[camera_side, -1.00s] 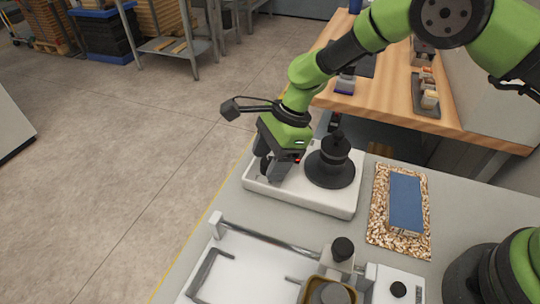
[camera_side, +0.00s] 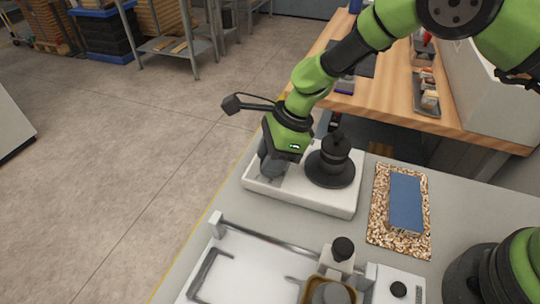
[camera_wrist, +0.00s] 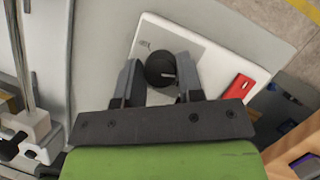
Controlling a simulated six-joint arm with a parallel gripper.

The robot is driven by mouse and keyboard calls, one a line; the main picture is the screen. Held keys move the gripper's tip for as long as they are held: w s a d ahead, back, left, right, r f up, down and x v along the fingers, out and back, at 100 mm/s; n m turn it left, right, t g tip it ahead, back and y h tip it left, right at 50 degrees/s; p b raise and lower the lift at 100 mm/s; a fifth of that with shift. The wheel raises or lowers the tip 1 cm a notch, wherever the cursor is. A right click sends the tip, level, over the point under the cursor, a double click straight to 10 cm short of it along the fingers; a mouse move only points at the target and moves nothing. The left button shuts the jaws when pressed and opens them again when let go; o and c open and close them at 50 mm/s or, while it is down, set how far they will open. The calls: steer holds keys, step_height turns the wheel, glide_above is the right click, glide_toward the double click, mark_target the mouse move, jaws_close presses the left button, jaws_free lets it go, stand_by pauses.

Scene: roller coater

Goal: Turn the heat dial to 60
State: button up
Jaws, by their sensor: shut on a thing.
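The heat dial (camera_wrist: 159,69) is a round black knob with a pale pointer line, on the white face of the hot plate (camera_wrist: 212,62) in the wrist view. My gripper (camera_wrist: 158,72) points down over it, one finger on each side, shut on the dial. In the side view, my gripper (camera_side: 272,168) is at the left part of the white hot plate (camera_side: 316,199) and hides the dial. Scale numbers around the dial are too small to read.
A black stacked pot-like piece (camera_side: 332,165) stands on the hot plate, close right of my gripper. A red switch (camera_wrist: 237,88) is right of the dial. A blue block (camera_side: 406,202) on a speckled mat lies to the right. The white coater (camera_side: 250,270) stands in front.

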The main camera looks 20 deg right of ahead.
steer(key=m, duration=0.2)
steer(key=m+t, duration=0.1)
steer(key=m, duration=0.1)
steer(key=shift+s+t+h, duration=0.1)
steer(key=shift+t+h, duration=0.2)
steer(key=shift+h, duration=0.1)
steer(key=shift+m+t+h, duration=0.4)
steer(key=shift+m+t, duration=0.1)
steer(key=shift+m, duration=1.8)
steer(key=o, duration=0.9)
steer(key=v, duration=1)
steer(key=shift+f, duration=0.1)
